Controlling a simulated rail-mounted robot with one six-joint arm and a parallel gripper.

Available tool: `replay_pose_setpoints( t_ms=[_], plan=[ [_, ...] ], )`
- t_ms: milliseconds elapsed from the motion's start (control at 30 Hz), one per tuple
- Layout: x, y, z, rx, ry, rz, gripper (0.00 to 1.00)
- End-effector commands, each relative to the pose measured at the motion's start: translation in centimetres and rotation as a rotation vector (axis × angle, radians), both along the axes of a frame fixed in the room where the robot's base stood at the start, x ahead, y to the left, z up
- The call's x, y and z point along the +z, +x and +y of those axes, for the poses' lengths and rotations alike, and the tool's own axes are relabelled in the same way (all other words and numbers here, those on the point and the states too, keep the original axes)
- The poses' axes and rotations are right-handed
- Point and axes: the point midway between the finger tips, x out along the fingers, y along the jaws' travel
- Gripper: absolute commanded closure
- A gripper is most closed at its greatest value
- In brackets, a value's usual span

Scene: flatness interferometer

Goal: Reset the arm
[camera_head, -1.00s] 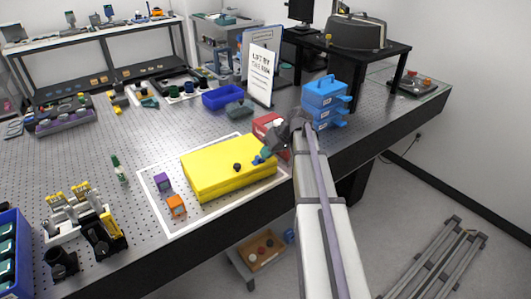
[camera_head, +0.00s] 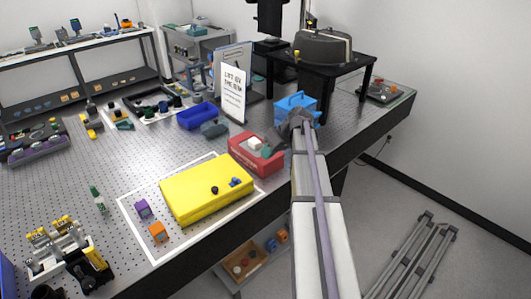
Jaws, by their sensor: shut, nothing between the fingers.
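My arm reaches in from the bottom of the view, over the bench's right edge. My gripper (camera_head: 296,122) is a dark grey shape at its far end, small and partly hidden by the arm. It is shut with nothing held. It appears in front of the blue drawer box (camera_head: 291,103); I cannot tell the gap. The red box (camera_head: 246,154), with a white block in it, is to its left and below.
A purple block (camera_head: 142,209) and an orange block (camera_head: 157,231) stand left of the case. A sign (camera_head: 233,92), a blue tray (camera_head: 197,117) and a black table (camera_head: 343,72) with a domed instrument (camera_head: 323,47) stand farther back. Floor at right holds a folded grey frame (camera_head: 420,265).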

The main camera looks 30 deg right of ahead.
Motion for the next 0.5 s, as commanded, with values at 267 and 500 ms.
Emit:
replay_pose_setpoints(
  t_ms=[267, 500],
  plan=[
    [0.0, 0.0, 0.0, -0.043, 0.015, 0.028, 1.00],
    [-3.0, -8.2, 8.2, -0.367, -0.159, 0.392, 1.00]
  ],
)
